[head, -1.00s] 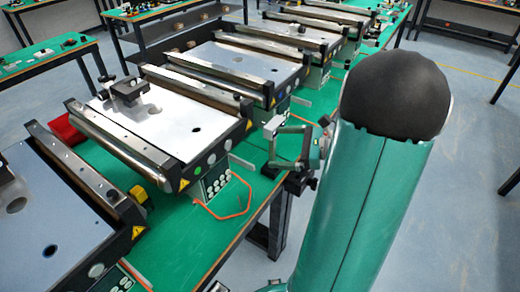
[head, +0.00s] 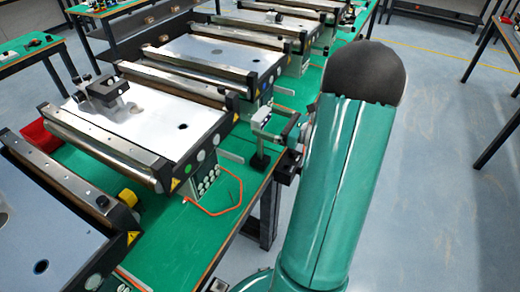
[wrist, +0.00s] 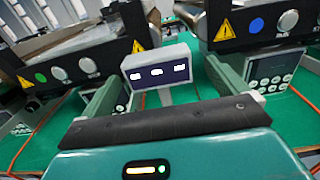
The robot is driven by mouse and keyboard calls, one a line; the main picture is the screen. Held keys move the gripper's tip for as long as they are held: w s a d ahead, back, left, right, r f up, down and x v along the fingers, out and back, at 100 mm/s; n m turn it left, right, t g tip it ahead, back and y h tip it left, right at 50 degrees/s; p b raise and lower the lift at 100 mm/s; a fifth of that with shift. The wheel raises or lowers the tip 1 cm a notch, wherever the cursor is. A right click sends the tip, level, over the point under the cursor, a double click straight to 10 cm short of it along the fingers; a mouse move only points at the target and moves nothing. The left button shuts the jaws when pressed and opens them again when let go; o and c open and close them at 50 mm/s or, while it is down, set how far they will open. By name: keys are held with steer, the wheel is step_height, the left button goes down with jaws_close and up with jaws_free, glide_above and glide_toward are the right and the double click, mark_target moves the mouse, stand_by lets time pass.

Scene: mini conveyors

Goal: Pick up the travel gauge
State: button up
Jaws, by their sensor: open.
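The travel gauge (wrist: 158,70) is a small light-grey box with a dark display showing white marks. It stands upright on a post, straight ahead in the wrist view. In the head view the gauge (head: 262,116) is at the bench's right edge, beside the conveyors, above a dark base. My gripper (wrist: 165,78) is open, with one grey-green finger to the left of the gauge and one to the right. It holds nothing. I cannot tell how far the fingertips reach along the gauge. In the head view my gripper is partly hidden by my arm.
Several mini conveyors stand in a row on the green bench (head: 165,235); one plate (head: 155,118) carries a black fixture (head: 103,90). A red bin (head: 38,133) and an orange cable (head: 222,210) lie nearby. The floor (head: 425,150) at right is clear.

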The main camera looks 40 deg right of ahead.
mark_target(255, 118)
steer(key=x, duration=0.5)
steer(key=shift+w+a+f, duration=0.1)
steer(key=shift+a+f, duration=0.05)
steer(key=shift+f, duration=0.05)
steer(key=shift+r, duration=0.1)
steer(key=c, duration=2.1)
steer(key=shift+r, duration=0.1)
steer(key=shift+r, duration=0.7)
steer(key=s+a+r, duration=0.1)
steer(key=r, duration=0.1)
steer(key=s+a+r, duration=0.1)
steer(key=r, duration=0.1)
steer(key=s+a+r, duration=0.1)
steer(key=r, duration=0.2)
steer(key=shift+s, duration=0.25)
steer(key=s+a+r, duration=0.1)
steer(key=s+a, duration=0.1)
steer(key=s+a+r, duration=0.2)
steer(key=s, duration=0.1)
steer(key=s+a+r, duration=0.1)
steer(key=s+a, duration=0.1)
steer(key=shift+s+r, duration=0.2)
steer(key=shift+d, duration=0.1)
